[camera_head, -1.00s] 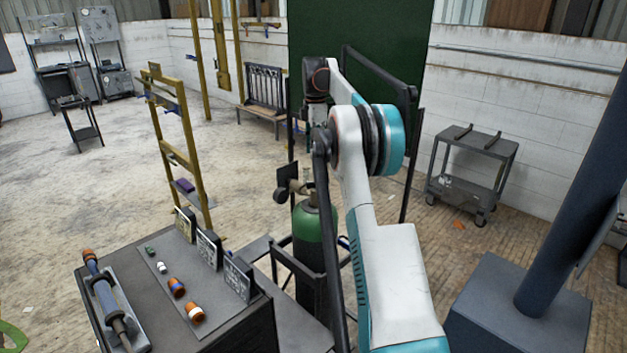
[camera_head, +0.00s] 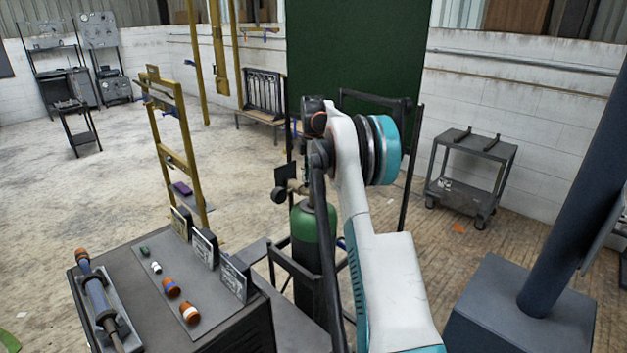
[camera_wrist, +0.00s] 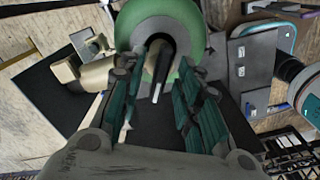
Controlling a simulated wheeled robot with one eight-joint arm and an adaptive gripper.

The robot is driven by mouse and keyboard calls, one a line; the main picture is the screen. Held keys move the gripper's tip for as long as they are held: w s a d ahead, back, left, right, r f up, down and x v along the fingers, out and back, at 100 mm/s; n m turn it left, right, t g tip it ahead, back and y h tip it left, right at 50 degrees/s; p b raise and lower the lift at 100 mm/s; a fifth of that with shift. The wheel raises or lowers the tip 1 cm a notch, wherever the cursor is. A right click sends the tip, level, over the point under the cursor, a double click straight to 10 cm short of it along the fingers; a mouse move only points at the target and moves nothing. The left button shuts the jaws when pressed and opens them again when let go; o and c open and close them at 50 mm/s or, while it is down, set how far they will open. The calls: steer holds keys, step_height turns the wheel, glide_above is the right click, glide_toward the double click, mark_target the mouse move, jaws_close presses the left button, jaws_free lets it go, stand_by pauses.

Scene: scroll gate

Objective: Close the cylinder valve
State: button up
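The gas cylinder (camera_head: 303,225) with a green top stands upright behind my arm in the camera_head view. In the wrist view its round green shoulder (camera_wrist: 197,22) fills the top middle. A dark valve stem with a pale tip (camera_wrist: 157,88) projects from the shoulder's centre. A brass-coloured fitting (camera_wrist: 90,72) lies left of it. My gripper (camera_wrist: 172,62) is open, with one teal-padded finger on each side of the stem. I cannot tell whether either finger touches it. In the camera_head view my arm hides most of the valve and the gripper.
A dark frame (camera_head: 283,262) surrounds the cylinder. A bench (camera_head: 128,262) with several small orange, white and green parts and upright cards stands at the front left. A grey cart (camera_head: 478,150) is at the right. A blue post on a box base (camera_head: 520,300) stands nearer right.

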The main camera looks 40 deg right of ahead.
steer(key=shift+c, duration=0.2)
jaws_close()
